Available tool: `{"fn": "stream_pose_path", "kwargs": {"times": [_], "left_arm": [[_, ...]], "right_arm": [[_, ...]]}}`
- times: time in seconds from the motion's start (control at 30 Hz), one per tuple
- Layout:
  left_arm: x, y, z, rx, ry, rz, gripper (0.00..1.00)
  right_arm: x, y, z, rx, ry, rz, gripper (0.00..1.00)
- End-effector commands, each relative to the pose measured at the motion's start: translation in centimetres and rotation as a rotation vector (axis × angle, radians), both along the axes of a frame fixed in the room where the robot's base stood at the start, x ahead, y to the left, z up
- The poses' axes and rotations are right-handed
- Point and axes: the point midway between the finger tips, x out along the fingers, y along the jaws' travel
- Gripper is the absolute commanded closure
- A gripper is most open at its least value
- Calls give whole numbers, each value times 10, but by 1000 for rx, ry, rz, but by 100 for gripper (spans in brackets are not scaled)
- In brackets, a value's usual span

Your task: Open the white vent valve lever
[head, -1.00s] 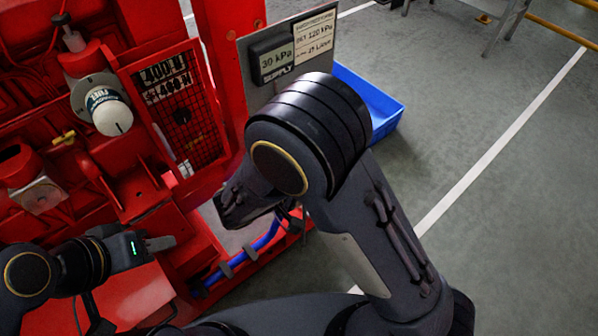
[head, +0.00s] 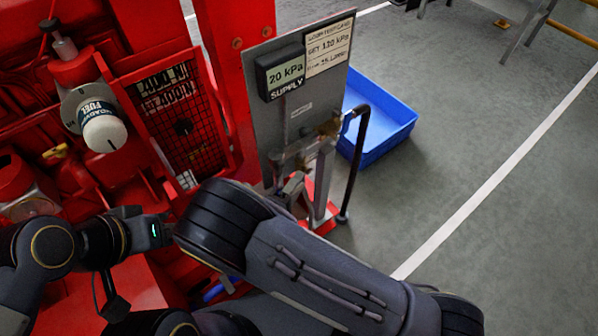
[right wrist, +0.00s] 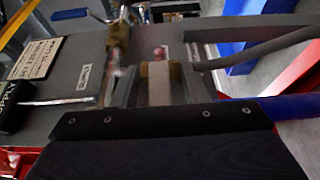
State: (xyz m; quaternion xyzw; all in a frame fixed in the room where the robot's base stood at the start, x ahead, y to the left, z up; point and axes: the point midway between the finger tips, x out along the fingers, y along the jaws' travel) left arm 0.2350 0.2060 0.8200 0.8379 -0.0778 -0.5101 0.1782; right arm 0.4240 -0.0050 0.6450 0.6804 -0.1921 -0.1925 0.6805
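A grey panel (head: 330,90) on the red frame carries brass valve fittings (head: 328,127). A thin pale rod (right wrist: 60,102), likely a lever, lies along the panel in the right wrist view; blur hides its end. My right gripper (head: 308,172) is at the panel's lower part, its fingers apart. In the right wrist view a pale piece (right wrist: 160,88) with a brass top shows between the fingers; I cannot tell whether they touch it or whether it is the white vent lever. My left gripper (head: 155,232) is at lower left, its fingertips hidden behind my right arm.
A black display (head: 281,71) above the valves reads 20 kPa SUPPLY. A black hose (head: 359,165) hangs at the panel's right. A blue bin (head: 385,125) stands on the floor behind. Red machinery with a mesh guard (head: 185,125) fills the left.

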Motion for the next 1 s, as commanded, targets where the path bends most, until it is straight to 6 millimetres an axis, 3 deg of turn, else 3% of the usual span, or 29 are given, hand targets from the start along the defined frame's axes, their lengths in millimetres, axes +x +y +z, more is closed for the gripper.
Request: {"fn": "stream_pose_path", "kwargs": {"times": [0.33,0.63,1.0], "left_arm": [[0,0,1,0,0,0,64],[0,0,1,0,0,0,64],[0,0,-4,0,0,0,64]], "right_arm": [[0,-2,0,0,0,1,61],[0,-2,0,1,1,1,100],[0,-1,-3,-11,-8,2,100]]}}
